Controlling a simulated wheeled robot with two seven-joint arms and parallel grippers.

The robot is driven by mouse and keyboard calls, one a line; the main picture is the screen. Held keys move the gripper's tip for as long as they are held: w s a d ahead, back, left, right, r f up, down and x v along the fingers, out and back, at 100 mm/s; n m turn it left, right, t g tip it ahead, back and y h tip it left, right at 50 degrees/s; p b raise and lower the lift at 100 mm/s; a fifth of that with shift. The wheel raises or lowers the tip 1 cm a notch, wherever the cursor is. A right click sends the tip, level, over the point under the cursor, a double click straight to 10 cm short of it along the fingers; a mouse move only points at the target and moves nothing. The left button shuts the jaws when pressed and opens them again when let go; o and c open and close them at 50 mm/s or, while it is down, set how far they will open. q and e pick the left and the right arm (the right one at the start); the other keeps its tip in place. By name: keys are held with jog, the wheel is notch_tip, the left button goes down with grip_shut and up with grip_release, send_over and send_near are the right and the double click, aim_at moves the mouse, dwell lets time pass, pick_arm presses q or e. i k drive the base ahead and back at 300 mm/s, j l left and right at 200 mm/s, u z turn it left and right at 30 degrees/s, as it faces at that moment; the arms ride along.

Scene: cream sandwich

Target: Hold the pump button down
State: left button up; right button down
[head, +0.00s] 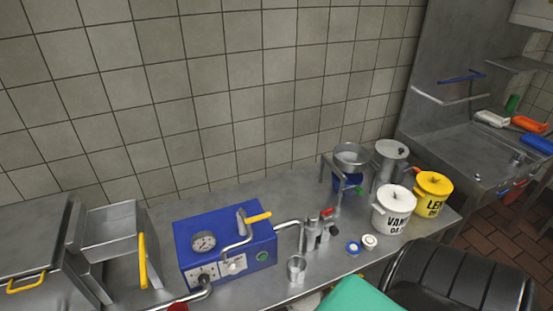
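A blue pump box (228,249) stands on the steel counter. Its front carries a round green button (263,256) at the right and small white controls (235,264) further left. I cannot tell which control is the pump button, or whether any is pressed. A round dial (203,242) sits at its upper left. A yellow-handled lever (256,217) stands on top. A metal pipe (290,224) runs from the box to upright metal fittings (313,235). Neither of my grippers is in view.
A metal cup (297,268) stands before the fittings. White (394,210) and yellow (433,194) tubs stand at the right, near a steel pot (390,162). Left is an open steel container (109,228) with a yellow handle. A black ribbed object and a teal one fill the lower right.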

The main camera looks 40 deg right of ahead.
aim_at(262, 257)
jog(key=i+l+z, duration=0.15)
jog(key=z, duration=1.2)
